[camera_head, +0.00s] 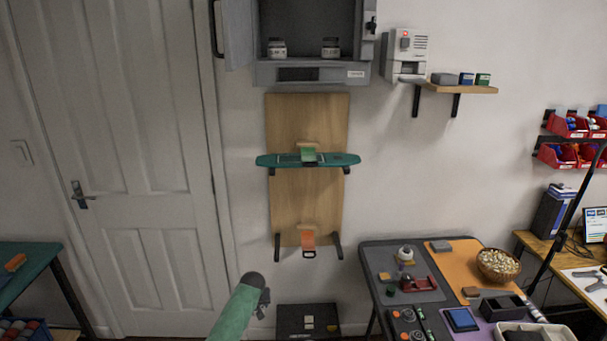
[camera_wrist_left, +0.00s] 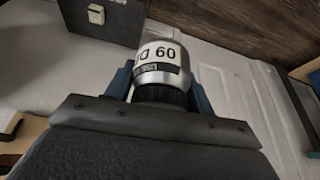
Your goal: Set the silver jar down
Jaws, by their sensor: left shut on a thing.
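My left gripper (camera_wrist_left: 160,90) shows in the left wrist view, with its blue fingers on either side of the silver jar (camera_wrist_left: 163,55). It is shut on the jar. The jar has a white label with a "60" that reads upside down, and a black ribbed part sits nearest the gripper. No surface is seen touching the jar. My right gripper is in neither view.
A green shelf (camera_head: 345,160) is below. A cluttered table (camera_head: 378,250) stands right. A dark case (camera_wrist_left: 112,18) with a latch shows in the wrist view.

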